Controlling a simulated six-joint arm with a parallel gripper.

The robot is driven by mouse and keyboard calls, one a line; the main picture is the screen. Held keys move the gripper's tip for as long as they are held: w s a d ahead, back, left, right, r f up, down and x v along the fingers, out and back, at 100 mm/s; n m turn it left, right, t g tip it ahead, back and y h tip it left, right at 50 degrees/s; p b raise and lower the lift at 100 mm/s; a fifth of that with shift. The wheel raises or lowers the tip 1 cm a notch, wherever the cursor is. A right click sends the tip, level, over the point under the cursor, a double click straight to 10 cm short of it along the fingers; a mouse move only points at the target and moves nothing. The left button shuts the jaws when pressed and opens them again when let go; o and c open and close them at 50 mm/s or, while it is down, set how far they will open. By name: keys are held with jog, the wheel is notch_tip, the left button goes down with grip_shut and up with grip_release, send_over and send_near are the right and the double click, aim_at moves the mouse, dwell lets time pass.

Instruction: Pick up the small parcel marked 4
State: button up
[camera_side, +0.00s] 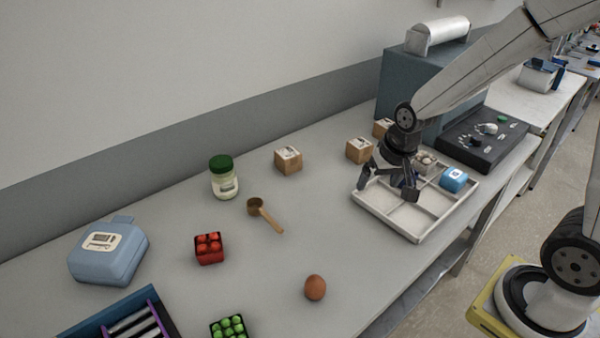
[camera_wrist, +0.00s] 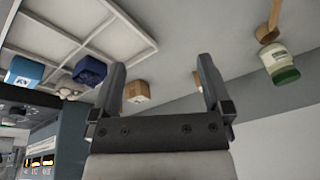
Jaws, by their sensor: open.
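Three small brown parcels stand on the table: one at the middle back (camera_side: 288,161), one left of my gripper's arm (camera_side: 359,151), and one farther back, partly hidden by my arm (camera_side: 381,127). Their top labels are too small to read, so I cannot tell which is marked 4. My gripper (camera_side: 388,190) is open and empty above the divided tray, pointing down. In the wrist view, my gripper (camera_wrist: 160,66) shows both fingers apart. One parcel (camera_wrist: 138,91) shows just beside the left finger, and another brown one (camera_wrist: 198,82) is mostly hidden behind the right finger.
Below my gripper is the divided tray (camera_side: 400,226), holding a light blue box (camera_side: 454,179) and a dark blue box (camera_wrist: 90,70). A green-lidded jar (camera_side: 223,179), wooden scoop (camera_side: 266,217), red punnet (camera_side: 209,249) and egg (camera_side: 315,288) stand left. A blue-grey machine (camera_side: 400,78) stands behind.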

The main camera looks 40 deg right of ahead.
jog(key=w+d+m, duration=0.7)
jog(key=w+m, duration=0.1)
jog(key=w, duration=0.1)
jog(key=m+t+h, duration=0.1)
jog(key=m+t, duration=0.2)
jog(key=m, duration=2.2)
send_near(387, 123)
notch_tip(387, 123, down, 2)
jog(key=shift+w+a+f, duration=0.1)
jog(key=shift+w, duration=0.4)
jog(key=shift+f, duration=0.15)
jog(key=shift+x, duration=1.15)
jog(key=shift+w+f, duration=0.1)
jog(key=shift+w, duration=0.05)
jog(key=shift+x, duration=2.45)
